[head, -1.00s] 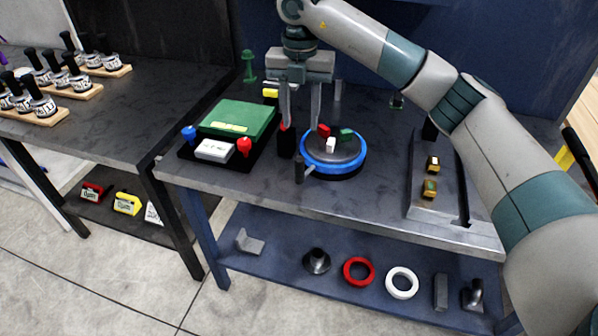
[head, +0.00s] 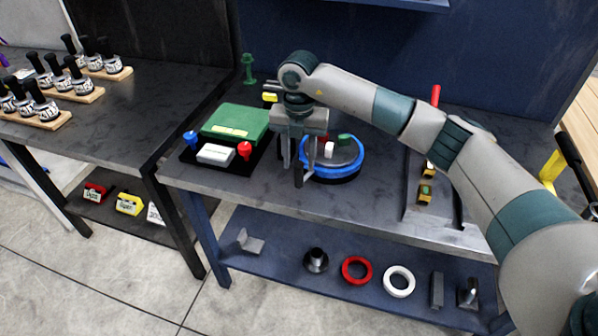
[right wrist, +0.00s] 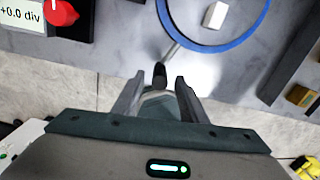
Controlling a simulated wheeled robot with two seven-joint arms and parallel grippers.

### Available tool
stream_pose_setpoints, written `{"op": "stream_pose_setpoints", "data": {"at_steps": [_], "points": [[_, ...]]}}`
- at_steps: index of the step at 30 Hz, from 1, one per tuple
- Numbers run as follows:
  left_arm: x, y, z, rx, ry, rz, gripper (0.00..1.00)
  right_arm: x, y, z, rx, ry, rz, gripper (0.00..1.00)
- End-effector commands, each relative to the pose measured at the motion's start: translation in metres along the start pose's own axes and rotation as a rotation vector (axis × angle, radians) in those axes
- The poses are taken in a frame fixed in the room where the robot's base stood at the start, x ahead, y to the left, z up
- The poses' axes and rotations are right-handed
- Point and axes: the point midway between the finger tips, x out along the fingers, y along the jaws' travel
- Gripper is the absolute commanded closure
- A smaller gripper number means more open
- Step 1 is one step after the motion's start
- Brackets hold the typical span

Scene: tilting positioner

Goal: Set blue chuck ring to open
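The blue chuck ring (head: 350,172) circles the round chuck on the bench, with red, green and white jaws on top. Its black handle (head: 298,178) sticks out at the front left. A thin rod joins the handle to the ring in the right wrist view, where the blue ring (right wrist: 238,42) is partly cut off. My right gripper (head: 298,168) points down over the handle. In the right wrist view, its open fingers stand either side of the black handle (right wrist: 160,74), with gaps visible. My left gripper is not in view.
A green box (head: 237,123), a white display (head: 216,154) and a red knob (head: 244,150) stand left of my gripper. A fixture with yellow blocks (head: 425,193) lies right of the chuck. The bench's front edge is close to the handle.

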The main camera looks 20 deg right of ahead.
Motion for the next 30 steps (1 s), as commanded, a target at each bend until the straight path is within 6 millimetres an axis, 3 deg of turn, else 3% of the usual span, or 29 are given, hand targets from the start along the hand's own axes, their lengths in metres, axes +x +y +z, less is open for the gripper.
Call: {"op": "stream_pose_setpoints", "data": {"at_steps": [6,12,25,30], "points": [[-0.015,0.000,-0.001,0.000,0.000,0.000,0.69,0.035,-0.001,-0.001,0.000,0.003,-0.002,0.61],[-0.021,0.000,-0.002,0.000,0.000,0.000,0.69,0.057,0.000,0.000,0.001,0.001,0.000,0.61],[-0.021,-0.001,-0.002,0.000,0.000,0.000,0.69,0.065,0.000,0.000,0.000,0.000,0.000,0.61],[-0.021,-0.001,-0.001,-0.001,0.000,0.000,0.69,0.065,0.000,0.000,0.000,0.000,0.000,1.00]]}}
